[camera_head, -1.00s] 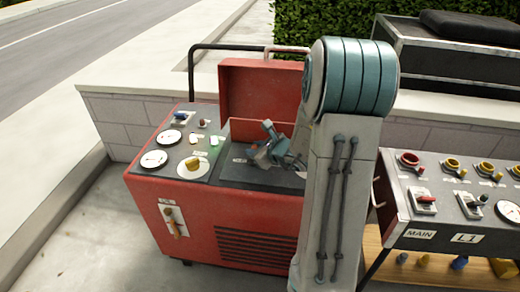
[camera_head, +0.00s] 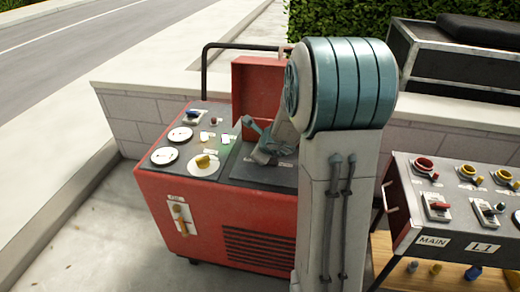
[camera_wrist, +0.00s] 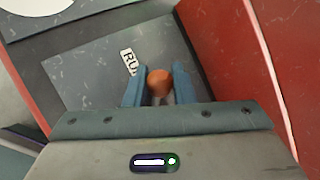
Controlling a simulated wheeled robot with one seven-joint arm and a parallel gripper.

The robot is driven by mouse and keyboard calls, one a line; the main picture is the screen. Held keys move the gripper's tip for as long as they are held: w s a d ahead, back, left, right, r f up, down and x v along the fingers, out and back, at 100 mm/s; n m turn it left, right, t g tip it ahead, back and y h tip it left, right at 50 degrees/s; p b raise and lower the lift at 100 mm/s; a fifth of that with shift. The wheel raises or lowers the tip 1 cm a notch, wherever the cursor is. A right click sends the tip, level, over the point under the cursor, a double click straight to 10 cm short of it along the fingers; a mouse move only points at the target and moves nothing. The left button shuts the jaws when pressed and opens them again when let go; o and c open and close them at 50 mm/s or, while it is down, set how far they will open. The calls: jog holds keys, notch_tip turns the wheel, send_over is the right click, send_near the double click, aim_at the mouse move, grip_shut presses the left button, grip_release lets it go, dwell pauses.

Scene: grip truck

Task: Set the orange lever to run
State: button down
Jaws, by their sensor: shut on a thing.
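The orange lever's round knob (camera_wrist: 160,82) sits between the two blue fingers of my gripper (camera_wrist: 159,90) in the wrist view. The fingers are shut on it. A white label (camera_wrist: 129,61), partly hidden and reading "RU", lies on the grey panel just beyond and left of the knob. In the head view my gripper (camera_head: 260,143) is low over the dark top panel of the red machine (camera_head: 215,215). The lever is not clear there, as the gripper and arm cover that area.
The machine's raised red lid (camera_head: 257,90) stands close behind my gripper. Dials, switches and a yellow knob (camera_head: 203,161) are left of it. An orange-yellow front handle (camera_head: 181,222) is lower left. A control box (camera_head: 450,215) stands at right, beyond my arm.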

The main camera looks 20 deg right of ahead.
jog(key=c, duration=1.3)
grip_release()
jog(key=shift+o, duration=0.2)
jog(key=p+v, duration=0.6)
jog(key=v, duration=0.7)
jog(key=shift+s+r, duration=0.25)
jog(key=shift+s, duration=0.05)
jog(key=shift+a, duration=0.1)
